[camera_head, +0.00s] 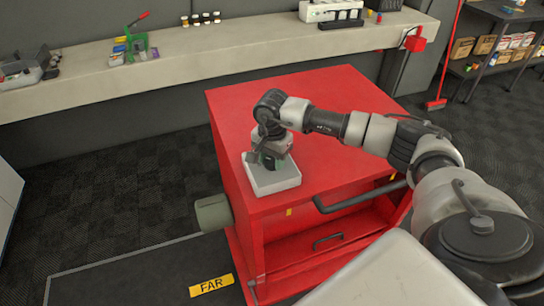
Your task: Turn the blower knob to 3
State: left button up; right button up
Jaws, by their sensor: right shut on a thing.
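A pale grey control box (275,183) sits on the top of the red cabinet (330,180), near its left front corner. My right arm reaches in from the right across the cabinet. My right gripper (268,161) points down at the back part of the box and is shut there on a small dark part, which I take to be the blower knob. The gripper hides the knob, so its shape, pointer and any numbers cannot be read. My left gripper is not in view.
A dark handle bar (355,198) runs along the cabinet's front edge. A grey-green cylinder (213,213) sticks out from its left side. A long pale bench (180,65) with small items stands behind.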

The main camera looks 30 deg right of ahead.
aim_at(272, 159)
jog(key=m+b, duration=0.3)
jog(key=m, duration=0.2)
jog(key=shift+f, duration=0.1)
jog(key=m+b, duration=0.2)
jog(key=m, duration=0.3)
jog(key=shift+m, duration=0.4)
jog(key=m+b, duration=0.1)
jog(key=m, duration=0.5)
jog(key=shift+b, duration=0.35)
jog(key=m, duration=0.5)
jog(key=shift+m, duration=0.3)
jog(key=shift+b, duration=0.3)
jog(key=o, duration=0.9)
jog(key=shift+o, duration=0.2)
notch_tip(272, 159, up, 11)
jog(key=b, duration=0.1)
